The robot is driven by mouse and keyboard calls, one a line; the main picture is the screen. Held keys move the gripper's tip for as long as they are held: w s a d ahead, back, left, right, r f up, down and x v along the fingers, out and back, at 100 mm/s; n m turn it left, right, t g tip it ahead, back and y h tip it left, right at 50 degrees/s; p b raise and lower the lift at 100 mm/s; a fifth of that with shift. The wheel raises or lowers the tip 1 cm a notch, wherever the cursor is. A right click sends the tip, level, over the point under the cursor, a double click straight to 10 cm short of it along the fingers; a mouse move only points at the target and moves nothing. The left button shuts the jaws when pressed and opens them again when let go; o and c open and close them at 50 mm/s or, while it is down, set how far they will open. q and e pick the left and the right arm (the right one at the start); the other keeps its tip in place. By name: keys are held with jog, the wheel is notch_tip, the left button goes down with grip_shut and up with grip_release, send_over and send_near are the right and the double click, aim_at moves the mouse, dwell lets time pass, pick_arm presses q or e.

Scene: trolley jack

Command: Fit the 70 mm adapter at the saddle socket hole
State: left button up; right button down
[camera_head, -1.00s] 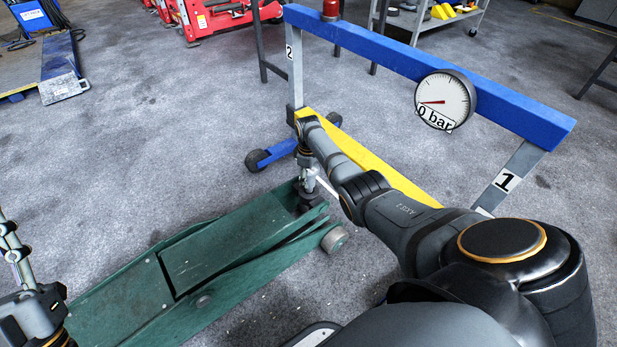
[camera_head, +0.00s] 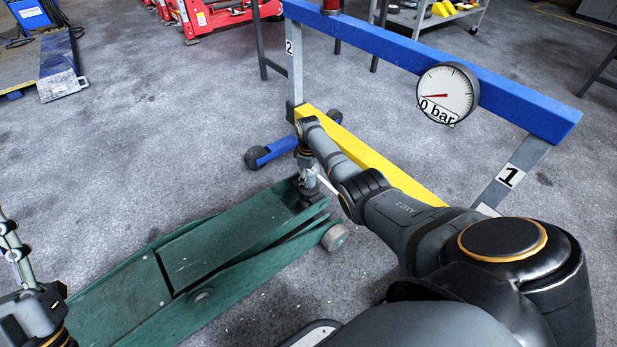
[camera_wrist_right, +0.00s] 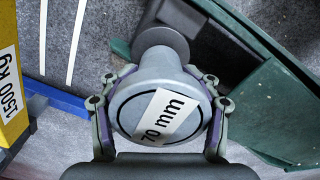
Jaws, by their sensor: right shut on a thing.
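My right gripper (camera_head: 309,178) is shut on the 70 mm adapter, holding it over the front end of the green trolley jack (camera_head: 190,262). In the right wrist view the adapter (camera_wrist_right: 135,108) is a grey round piece labelled "70 mm", between both fingers. Its narrower stem points away from the camera, toward the dark round saddle (camera_wrist_right: 168,42). The stem overlaps the saddle in this view. The adapter's round end hides the socket hole, so I cannot tell whether the stem is in it. My left gripper (camera_head: 14,248) is at the left edge; its opening is unclear.
A press frame with a blue top beam (camera_head: 420,68), a yellow lower beam (camera_head: 375,165) and a gauge (camera_head: 447,94) reading 0 bar stands close behind my right arm. Red jacks (camera_head: 215,18) and a cart (camera_head: 425,15) are farther back.

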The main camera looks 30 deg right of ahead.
jog(key=shift+w+f+b, duration=0.1)
jog(key=shift+f+b, duration=0.6)
jog(key=shift+f, duration=0.1)
jog(key=shift+c, duration=1.8)
grip_release()
jog(key=shift+r, duration=0.1)
jog(key=shift+o, duration=0.7)
jog(key=shift+s+f, duration=0.2)
notch_tip(320, 180, up, 12)
jog(key=shift+w+r, duration=0.1)
jog(key=shift+r, duration=0.05)
